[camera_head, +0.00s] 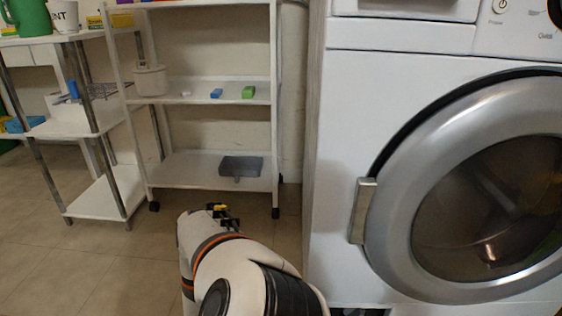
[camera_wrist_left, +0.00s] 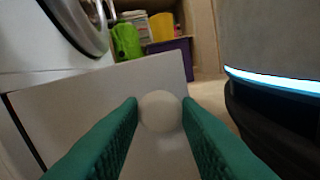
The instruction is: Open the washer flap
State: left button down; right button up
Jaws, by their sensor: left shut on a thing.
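The washer (camera_head: 340,130) stands at the right in the head view, with its round door (camera_head: 480,190) shut and a handle (camera_head: 362,210) on the door's left side. In the left wrist view, a white flap panel (camera_wrist_left: 80,115) lies below the washer door (camera_wrist_left: 80,22), with a dark gap along its left edge. My left gripper (camera_wrist_left: 160,108) has its green fingers closed on both sides of the flap's round white knob (camera_wrist_left: 160,115). The left gripper is hidden in the head view. My right gripper is not in view.
White shelves (camera_head: 205,165) with small items stand left of the washer, beside another rack (camera_head: 95,205). Floor (camera_head: 80,270) is clear at the lower left. In the wrist view, a green container (camera_wrist_left: 127,40) and a purple bin (camera_wrist_left: 170,48) stand beyond the flap.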

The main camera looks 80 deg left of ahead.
pick_arm(q)
jog(key=c, duration=1.1)
grip_release()
jog(key=shift+o, duration=0.2)
jog(key=p+v, duration=0.1)
jog(key=v, duration=1.1)
jog(key=shift+p, duration=0.35)
jog(key=shift+w, duration=0.1)
